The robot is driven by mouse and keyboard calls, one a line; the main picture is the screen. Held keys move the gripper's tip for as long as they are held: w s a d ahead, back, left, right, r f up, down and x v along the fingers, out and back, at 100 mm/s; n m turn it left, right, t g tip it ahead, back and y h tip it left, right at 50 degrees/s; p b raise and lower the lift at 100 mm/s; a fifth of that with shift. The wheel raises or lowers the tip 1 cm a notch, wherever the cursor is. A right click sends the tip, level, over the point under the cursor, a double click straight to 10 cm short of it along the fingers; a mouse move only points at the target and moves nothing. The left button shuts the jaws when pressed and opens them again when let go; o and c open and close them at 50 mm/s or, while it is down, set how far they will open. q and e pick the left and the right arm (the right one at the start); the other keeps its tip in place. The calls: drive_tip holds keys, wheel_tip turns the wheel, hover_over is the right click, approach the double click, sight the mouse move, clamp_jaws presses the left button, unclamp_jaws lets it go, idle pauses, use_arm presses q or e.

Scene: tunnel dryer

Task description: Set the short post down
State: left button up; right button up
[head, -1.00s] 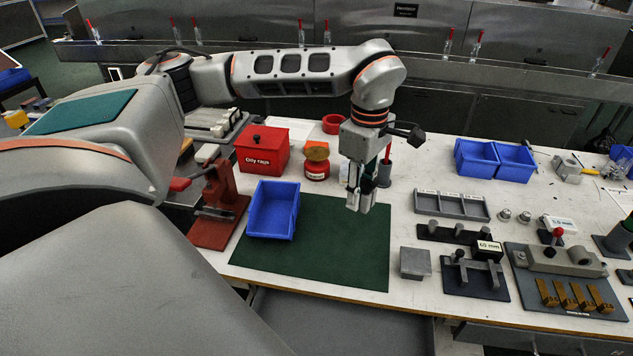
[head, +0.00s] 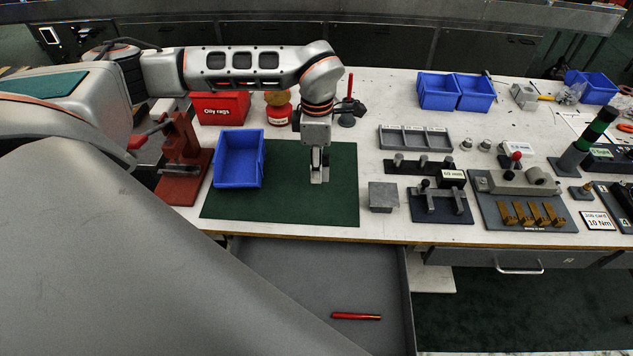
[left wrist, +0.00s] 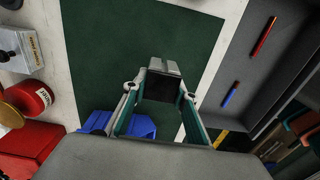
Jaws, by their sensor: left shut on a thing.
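My left gripper (head: 319,180) points down over the right part of the dark green mat (head: 270,208). It is shut on the short post, which is mostly hidden between the fingers. I cannot tell whether the post's lower end touches the mat. Posts stand in a dark rack (head: 410,168) to the right of the mat. My right gripper is not in view.
A blue bin (head: 238,160) stands on the mat's left part. A grey block (head: 383,197) sits right of the mat, beside a fixture (head: 440,207). An open drawer (head: 285,275) below the bench's front edge holds a red pen (head: 356,316). The mat's middle is clear.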

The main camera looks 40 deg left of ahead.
sight(317, 192)
use_arm(q)
drive_tip(key=shift+f, duration=3.15)
drive_tip(key=shift+f, duration=0.1)
drive_tip(key=o, duration=1.1)
wheel_tip(317, 192, up, 12)
drive_tip(key=shift+r, duration=0.1)
